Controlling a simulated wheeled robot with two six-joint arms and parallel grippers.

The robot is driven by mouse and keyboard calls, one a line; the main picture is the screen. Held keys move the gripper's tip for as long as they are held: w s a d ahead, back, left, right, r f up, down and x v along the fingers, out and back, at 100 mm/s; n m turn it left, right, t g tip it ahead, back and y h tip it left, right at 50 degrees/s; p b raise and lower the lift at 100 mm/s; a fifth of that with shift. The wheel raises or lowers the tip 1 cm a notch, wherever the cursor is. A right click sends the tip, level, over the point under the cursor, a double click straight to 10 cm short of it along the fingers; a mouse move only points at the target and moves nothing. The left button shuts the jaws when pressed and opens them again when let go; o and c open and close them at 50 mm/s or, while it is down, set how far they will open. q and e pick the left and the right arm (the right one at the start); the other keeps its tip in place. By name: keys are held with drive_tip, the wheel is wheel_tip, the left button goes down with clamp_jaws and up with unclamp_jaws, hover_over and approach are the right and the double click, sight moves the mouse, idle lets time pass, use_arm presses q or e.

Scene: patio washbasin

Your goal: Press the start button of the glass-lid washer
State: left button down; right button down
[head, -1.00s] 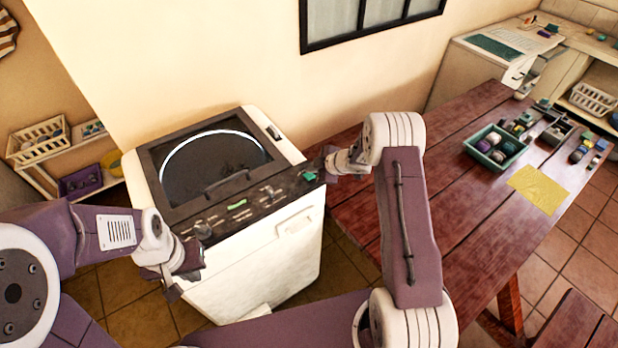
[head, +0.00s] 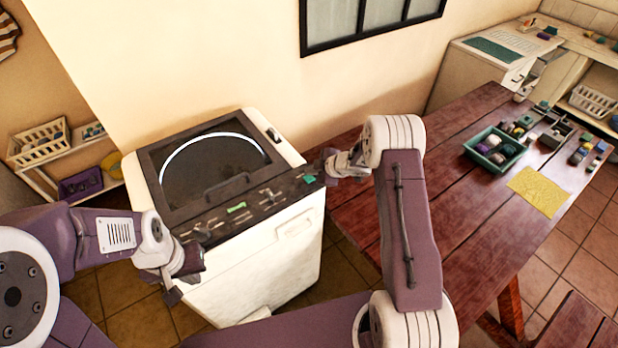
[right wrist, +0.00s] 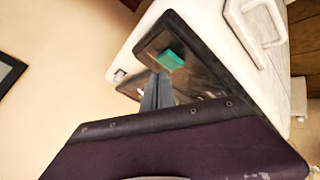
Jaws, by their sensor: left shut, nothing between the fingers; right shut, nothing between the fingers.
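The white washer (head: 270,262) stands left of centre in the head view, its dark glass lid (head: 215,165) closed. A dark control panel (head: 265,197) runs along its front edge. A green button (head: 309,178) sits at the panel's right end; it also shows in the right wrist view (right wrist: 172,59). My right gripper (head: 326,168) is shut and empty beside that end of the panel. In the right wrist view its fingertips (right wrist: 158,78) are close to the button; I cannot tell whether they touch. My left gripper (head: 178,280) is shut and empty by the washer's front left.
A green display (head: 236,207) lies mid-panel. A wooden table (head: 430,215) right of the washer holds a green tray (head: 497,148) and a yellow cloth (head: 538,191). A shelf (head: 50,180) stands left. The wall (head: 230,60) is close behind.

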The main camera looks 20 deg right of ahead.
sight(311, 179)
drive_tip(key=shift+f, duration=0.1)
idle(0.7)
drive_tip(key=shift+f, duration=0.3)
drive_tip(key=shift+f+b, duration=0.5)
drive_tip(key=shift+b, duration=0.05)
idle(1.1)
drive_tip(key=shift+r, duration=0.1)
drive_tip(key=shift+r+p, duration=0.8)
drive_tip(key=shift+p, duration=0.1)
drive_tip(key=shift+r, duration=0.1)
wheel_tip(311, 179, up, 5)
drive_tip(key=p, duration=0.5)
